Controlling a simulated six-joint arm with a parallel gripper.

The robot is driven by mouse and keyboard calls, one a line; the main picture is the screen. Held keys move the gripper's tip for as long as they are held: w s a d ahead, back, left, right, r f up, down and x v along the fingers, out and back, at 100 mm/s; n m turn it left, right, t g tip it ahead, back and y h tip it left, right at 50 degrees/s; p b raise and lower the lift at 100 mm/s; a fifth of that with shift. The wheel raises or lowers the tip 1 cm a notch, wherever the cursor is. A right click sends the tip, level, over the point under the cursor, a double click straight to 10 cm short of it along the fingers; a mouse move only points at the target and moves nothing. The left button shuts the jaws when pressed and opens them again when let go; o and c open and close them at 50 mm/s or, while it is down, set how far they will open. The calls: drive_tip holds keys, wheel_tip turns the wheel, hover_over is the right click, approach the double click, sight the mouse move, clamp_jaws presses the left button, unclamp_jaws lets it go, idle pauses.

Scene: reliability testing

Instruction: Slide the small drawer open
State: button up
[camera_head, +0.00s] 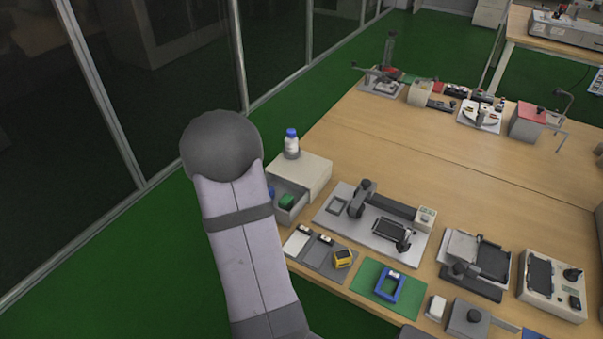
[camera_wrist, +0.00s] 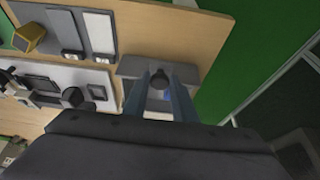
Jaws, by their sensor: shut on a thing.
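The small drawer (camera_head: 292,211) is grey and sticks out from the front of a beige cabinet (camera_head: 313,176). It stands partly open, with a green thing (camera_head: 286,201) and a blue thing visible inside. In the wrist view the grey drawer front (camera_wrist: 196,73) lies ahead of my gripper (camera_wrist: 160,82). A dark round knob (camera_wrist: 160,78) on that front sits between the two fingers, and my gripper is shut on it. My arm hides the gripper and the knob in the head view.
A white bottle with a blue cap (camera_head: 292,143) stands on the cabinet. A grey tray with a yellow block (camera_head: 343,258), a green mat (camera_head: 368,273) with a blue frame, and a light-grey fixture plate (camera_head: 331,221) lie to the right. Green floor is clear left of the table.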

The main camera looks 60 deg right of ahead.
drive_tip(key=shift+a+b, duration=0.1)
drive_tip(key=shift+b, duration=0.2)
idle(0.6)
drive_tip(key=o, duration=0.6)
drive_tip(key=shift+c, duration=0.2)
drive_tip(key=shift+r, duration=0.1)
drive_tip(key=shift+r+p, duration=1.6)
drive_tip(key=shift+r, duration=0.8)
